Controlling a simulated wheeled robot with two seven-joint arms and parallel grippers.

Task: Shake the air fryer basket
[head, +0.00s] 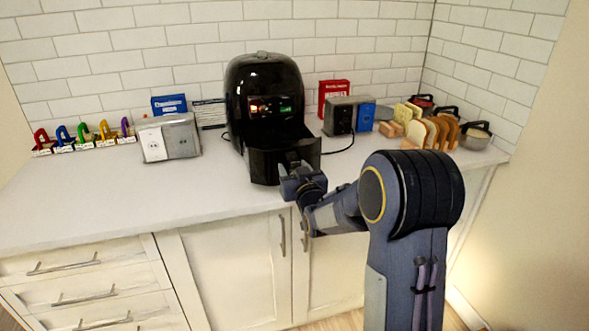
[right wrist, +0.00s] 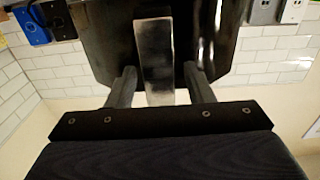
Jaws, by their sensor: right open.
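The black air fryer (head: 262,95) stands upright on the counter against the tiled back wall, with lit marks on its front. Its black basket (head: 262,168) sits low at the front and juts out toward the counter's front edge. My right gripper (head: 296,170) is at the basket's front, partly covering it. In the right wrist view, its two fingers (right wrist: 160,88) are spread, one on each side of the grey basket handle (right wrist: 153,55). Gaps show between the handle and both fingers. The basket's inside is hidden. My left gripper is out of view.
Left of the fryer are a grey outlet box (head: 168,138) and a row of coloured padlock-like items (head: 85,135). To the right are a blue-and-black switch box (head: 350,117), bread slices (head: 430,133) and small pots (head: 475,136). The counter's left front (head: 80,205) is clear.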

